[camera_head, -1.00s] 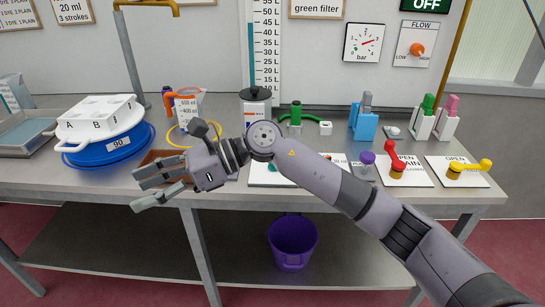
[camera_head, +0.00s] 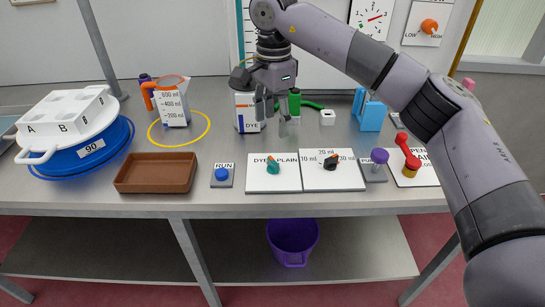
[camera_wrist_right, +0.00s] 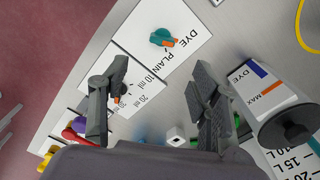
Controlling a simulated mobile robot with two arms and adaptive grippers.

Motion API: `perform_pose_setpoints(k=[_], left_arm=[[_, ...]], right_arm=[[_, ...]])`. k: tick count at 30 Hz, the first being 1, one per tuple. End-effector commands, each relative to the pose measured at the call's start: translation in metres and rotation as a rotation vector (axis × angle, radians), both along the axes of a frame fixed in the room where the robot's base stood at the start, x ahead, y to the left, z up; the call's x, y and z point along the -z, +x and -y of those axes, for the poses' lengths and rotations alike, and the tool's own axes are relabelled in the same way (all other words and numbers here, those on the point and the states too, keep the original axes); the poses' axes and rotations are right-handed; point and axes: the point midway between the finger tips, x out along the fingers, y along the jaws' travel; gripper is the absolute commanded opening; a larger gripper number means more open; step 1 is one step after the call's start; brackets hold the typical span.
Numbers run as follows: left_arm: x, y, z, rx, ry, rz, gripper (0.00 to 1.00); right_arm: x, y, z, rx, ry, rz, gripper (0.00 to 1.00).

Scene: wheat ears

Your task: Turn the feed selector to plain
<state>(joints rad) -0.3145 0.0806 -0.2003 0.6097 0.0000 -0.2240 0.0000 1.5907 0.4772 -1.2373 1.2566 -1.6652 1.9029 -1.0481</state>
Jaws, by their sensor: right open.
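The feed selector is a teal knob (camera_head: 273,167) with an orange mark, on a white plate (camera_head: 256,182) marked DYE and PLAIN. In the head view its upper end leans slightly left, toward DYE; the exact setting is hard to tell. The knob also shows in the right wrist view (camera_wrist_right: 161,37), beyond the fingers. My right gripper (camera_head: 267,108) is open and empty, pointing down above the back of the bench, behind the plate and apart from the knob. Its two fingers show spread in the wrist view (camera_wrist_right: 160,100). My left gripper is out of view.
A black knob (camera_head: 331,162) on a volume plate stands right of the selector, a blue button (camera_head: 222,174) left. The dye container (camera_head: 248,115) is close beside my right gripper. A brown tray (camera_head: 156,173), measuring jug (camera_head: 173,103) and red valve handle (camera_head: 407,150) stand nearby.

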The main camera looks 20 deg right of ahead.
Motion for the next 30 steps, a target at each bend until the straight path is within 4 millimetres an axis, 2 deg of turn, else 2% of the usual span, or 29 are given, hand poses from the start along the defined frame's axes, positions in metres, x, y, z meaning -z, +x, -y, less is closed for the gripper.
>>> perform_pose_setpoints(k=[2, 5, 12, 15, 21, 30], left_arm=[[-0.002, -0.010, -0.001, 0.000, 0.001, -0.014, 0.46], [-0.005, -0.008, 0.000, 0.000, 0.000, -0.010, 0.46], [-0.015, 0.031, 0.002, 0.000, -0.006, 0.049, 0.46], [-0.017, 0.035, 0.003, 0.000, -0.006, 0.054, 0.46], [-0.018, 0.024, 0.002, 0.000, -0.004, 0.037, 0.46], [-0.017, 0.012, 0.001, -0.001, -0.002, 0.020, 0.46]], right_arm=[[0.019, -0.001, 0.000, -0.001, 0.000, -0.006, 0.57], [0.041, -0.001, 0.000, 0.000, 0.000, -0.005, 0.57], [0.090, -0.001, 0.000, 0.000, 0.001, -0.004, 0.57], [0.106, -0.001, -0.001, 0.000, 0.002, -0.004, 0.57], [0.123, 0.000, -0.001, 0.000, 0.002, 0.000, 0.57], [0.126, 0.000, -0.001, 0.000, 0.002, 0.000, 0.57]])
